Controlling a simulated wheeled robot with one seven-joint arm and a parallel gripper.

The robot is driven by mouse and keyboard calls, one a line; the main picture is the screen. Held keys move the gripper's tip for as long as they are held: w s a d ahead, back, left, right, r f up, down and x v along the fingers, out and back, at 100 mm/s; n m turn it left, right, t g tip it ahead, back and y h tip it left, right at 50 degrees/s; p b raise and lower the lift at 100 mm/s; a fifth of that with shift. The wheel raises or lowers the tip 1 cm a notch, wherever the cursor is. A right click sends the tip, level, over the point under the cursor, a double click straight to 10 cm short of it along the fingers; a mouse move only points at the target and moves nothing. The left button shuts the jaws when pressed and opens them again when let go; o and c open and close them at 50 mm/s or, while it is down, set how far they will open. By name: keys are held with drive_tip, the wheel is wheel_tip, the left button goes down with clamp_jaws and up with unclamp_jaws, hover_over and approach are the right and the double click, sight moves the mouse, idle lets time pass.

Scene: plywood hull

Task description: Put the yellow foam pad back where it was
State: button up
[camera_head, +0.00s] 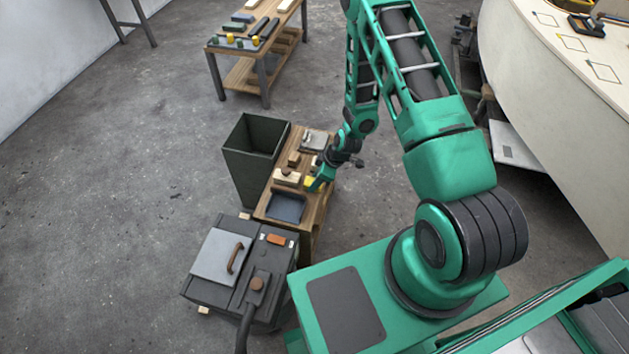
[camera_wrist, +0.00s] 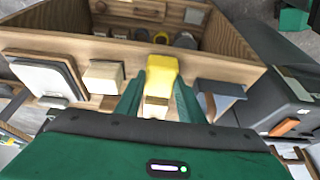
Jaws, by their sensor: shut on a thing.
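The yellow foam pad (camera_head: 309,181) shows as a small yellow patch at my gripper (camera_head: 316,184), over the right side of the small wooden bench. In the wrist view the yellow pad (camera_wrist: 162,66) stands between the two green fingers of my gripper (camera_wrist: 160,82), which is shut on it. A tan wooden piece (camera_wrist: 155,106) shows just below the pad, between the fingers. Whether the pad touches the bench top (camera_head: 265,209) cannot be told. Its spot of origin cannot be made out.
The bench also bears a dark tray (camera_head: 286,207), wooden blocks (camera_head: 287,177) and a grey-white pad (camera_head: 314,140). A dark green bin (camera_head: 254,150) stands left of it, and a grey machine (camera_head: 240,268) in front. Another bench (camera_head: 240,75) stands farther back. Open floor lies left.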

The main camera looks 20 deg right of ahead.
drive_tip(key=o, duration=1.1)
drive_tip(key=s+d+r+m+h, duration=0.15)
drive_tip(key=s+d+r, duration=0.3)
drive_tip(key=r, duration=0.65)
drive_tip(key=s+d+r+m+g+h, duration=0.1)
drive_tip(key=s+d+r+m, duration=0.3)
drive_tip(key=r, duration=0.7)
drive_tip(key=s+d+r+m+h, duration=0.15)
drive_tip(key=d+r, duration=0.45)
drive_tip(key=r, duration=0.6)
drive_tip(key=s+d+r+m, duration=0.1)
drive_tip(key=s+r+m, duration=0.4)
drive_tip(key=s, duration=0.5)
drive_tip(key=s+d+r+m+g, duration=0.1)
drive_tip(key=s+r+m, duration=0.4)
drive_tip(key=s+r, duration=0.4)
drive_tip(key=shift+s+g+y, duration=0.3)
drive_tip(key=shift+s, duration=0.7)
